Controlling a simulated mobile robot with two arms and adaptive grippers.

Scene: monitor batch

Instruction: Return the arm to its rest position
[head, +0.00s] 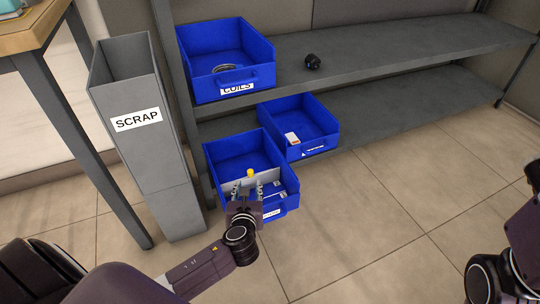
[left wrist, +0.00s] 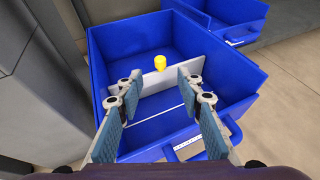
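My left gripper (head: 246,188) is over the front of the lower-left blue bin (head: 235,150) in the head view. In the left wrist view its two fingers (left wrist: 157,112) are spread wide apart with nothing between them, above the front part of the same bin (left wrist: 110,45). A yellow piece (head: 250,173) shows at a light divider inside the bin; it also shows in the left wrist view (left wrist: 160,61), beyond the fingertips. My right arm is at the right edge of the head view, and its gripper cannot be made out.
A grey SCRAP bin (head: 150,160) stands close left of my left arm, beside a wooden-topped table (head: 35,28). A metal shelf (head: 390,45) holds a blue COILS bin (head: 225,35) and a small black object (head: 312,62). Another blue bin (head: 315,110) is on the lower shelf. The floor at right is clear.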

